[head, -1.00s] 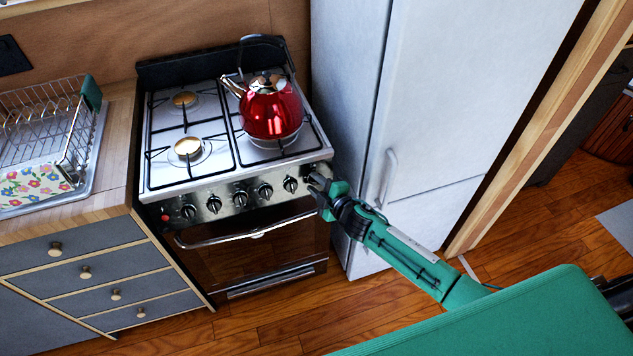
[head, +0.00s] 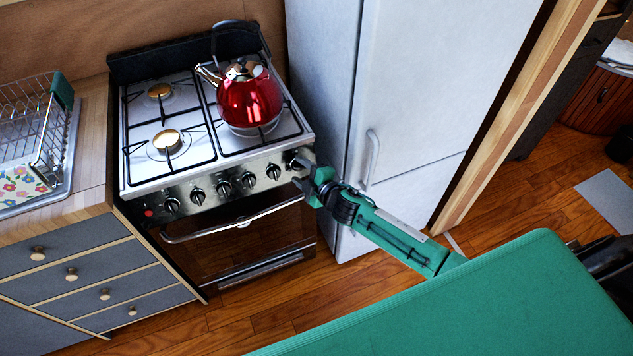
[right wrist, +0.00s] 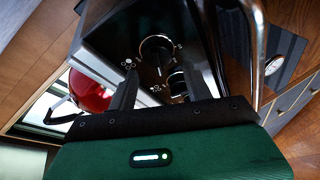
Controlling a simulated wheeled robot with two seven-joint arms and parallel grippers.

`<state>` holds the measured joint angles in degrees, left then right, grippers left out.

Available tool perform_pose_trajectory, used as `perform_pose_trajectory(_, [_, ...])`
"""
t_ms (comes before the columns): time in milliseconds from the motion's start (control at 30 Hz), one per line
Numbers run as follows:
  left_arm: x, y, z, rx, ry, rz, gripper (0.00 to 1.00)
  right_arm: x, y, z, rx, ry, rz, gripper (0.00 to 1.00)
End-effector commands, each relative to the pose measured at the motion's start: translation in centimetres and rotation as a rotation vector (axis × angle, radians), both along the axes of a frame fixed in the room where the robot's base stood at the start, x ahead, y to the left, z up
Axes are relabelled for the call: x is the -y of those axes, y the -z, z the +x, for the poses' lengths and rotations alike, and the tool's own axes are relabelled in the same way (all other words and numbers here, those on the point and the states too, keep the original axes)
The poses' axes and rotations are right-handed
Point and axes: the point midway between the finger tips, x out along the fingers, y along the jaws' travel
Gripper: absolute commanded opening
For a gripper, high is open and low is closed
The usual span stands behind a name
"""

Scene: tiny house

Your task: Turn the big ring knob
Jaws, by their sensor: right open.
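A row of dark control knobs runs along the stove's front panel. The rightmost knob (head: 294,164) is at the panel's right end; no readable label shows which one is the big ring knob. My right gripper (head: 302,172) is open at this end knob, its fingers partly hiding it. In the right wrist view, a knob with a bright round bezel (right wrist: 157,50) lies ahead of the gap between the open fingers of my right gripper (right wrist: 158,78). A second knob (right wrist: 177,83) shows nearer, by the right finger. Contact cannot be told. My left gripper is not in view.
A red kettle (head: 249,98) stands on the stove's right side. The oven door handle (head: 235,222) runs below the knobs. A white fridge (head: 335,60) stands close to the right of the stove. A drawer counter (head: 60,225) is at the left.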

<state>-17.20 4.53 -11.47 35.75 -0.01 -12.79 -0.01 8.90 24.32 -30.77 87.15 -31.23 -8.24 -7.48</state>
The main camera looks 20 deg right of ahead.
Motion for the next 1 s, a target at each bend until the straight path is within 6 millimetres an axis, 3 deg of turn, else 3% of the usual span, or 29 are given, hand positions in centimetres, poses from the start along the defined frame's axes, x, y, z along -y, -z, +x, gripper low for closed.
perform_pose_trajectory(400, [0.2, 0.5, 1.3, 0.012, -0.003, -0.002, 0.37, 2.7, -1.3, -7.5, -0.003, 0.0, -0.001, 0.51])
perform_pose_trajectory(600, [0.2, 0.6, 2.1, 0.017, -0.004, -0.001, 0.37, 3.7, -1.9, -10.3, -0.003, 0.0, -0.001, 0.51])
perform_pose_trajectory(1000, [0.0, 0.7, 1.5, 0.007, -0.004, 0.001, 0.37, 4.3, -2.5, -11.9, -0.002, 0.0, -0.001, 0.51])
